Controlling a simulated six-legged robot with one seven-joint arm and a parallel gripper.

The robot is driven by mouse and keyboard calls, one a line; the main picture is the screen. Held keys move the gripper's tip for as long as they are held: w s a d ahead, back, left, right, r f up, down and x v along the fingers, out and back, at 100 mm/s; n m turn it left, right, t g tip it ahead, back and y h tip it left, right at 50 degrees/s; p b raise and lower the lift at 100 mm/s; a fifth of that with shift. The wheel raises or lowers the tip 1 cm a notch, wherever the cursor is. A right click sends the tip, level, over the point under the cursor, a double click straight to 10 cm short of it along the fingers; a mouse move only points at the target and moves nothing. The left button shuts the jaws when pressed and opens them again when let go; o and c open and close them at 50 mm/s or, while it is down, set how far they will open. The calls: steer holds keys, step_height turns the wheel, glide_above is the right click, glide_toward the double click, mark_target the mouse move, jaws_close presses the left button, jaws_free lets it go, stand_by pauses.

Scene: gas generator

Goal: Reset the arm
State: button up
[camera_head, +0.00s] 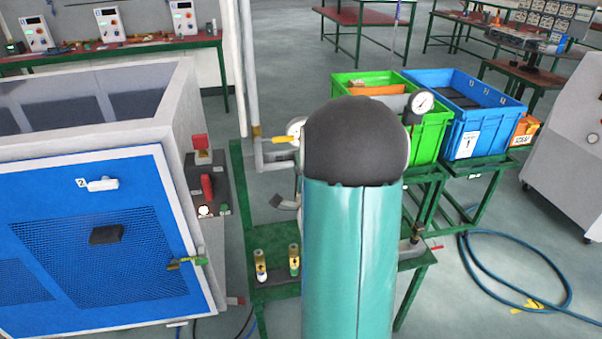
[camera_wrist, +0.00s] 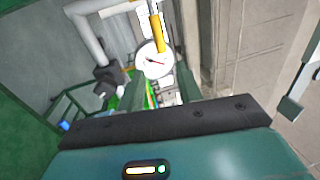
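My arm's teal link with a black rounded end (camera_head: 355,145) stands upright in the middle of the head view, and my gripper is hidden there. In the wrist view my gripper (camera_wrist: 160,86) shows its teal body, a black band and two short dark fingers with a gap between them. It looks open, with nothing held in the gap. A round white gauge (camera_wrist: 153,60) and a yellow handle (camera_wrist: 157,32) lie beyond the fingers. I cannot tell how far away they are.
A blue-fronted cabinet (camera_head: 95,245) stands at left. Green racks carry pipes, a gauge (camera_head: 421,102), a green crate (camera_head: 433,135) and a blue crate (camera_head: 490,125). A blue hose (camera_head: 480,285) lies on the floor at right. A grey pipe (camera_wrist: 88,30) runs near my gripper.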

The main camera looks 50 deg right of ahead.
steer(key=shift+v, duration=1.1)
steer(key=w+a+r+n+g+y, duration=0.25)
steer(key=a+n, duration=0.35)
steer(key=a, duration=0.4)
steer(key=w+a+r+n+g+y, duration=0.15)
steer(key=a+n+y, duration=0.25)
steer(key=a+n, duration=0.4)
steer(key=s+a+r+n+g+y, duration=0.1)
steer(key=s+a+n+g+y, duration=0.3)
steer(key=s+a+n+g, duration=0.3)
steer(key=s+a+n, duration=0.4)
steer(key=s+a, duration=0.6)
steer(key=a, duration=0.1)
steer(key=shift+s+r+y, duration=0.35)
steer(key=shift+s, duration=0.05)
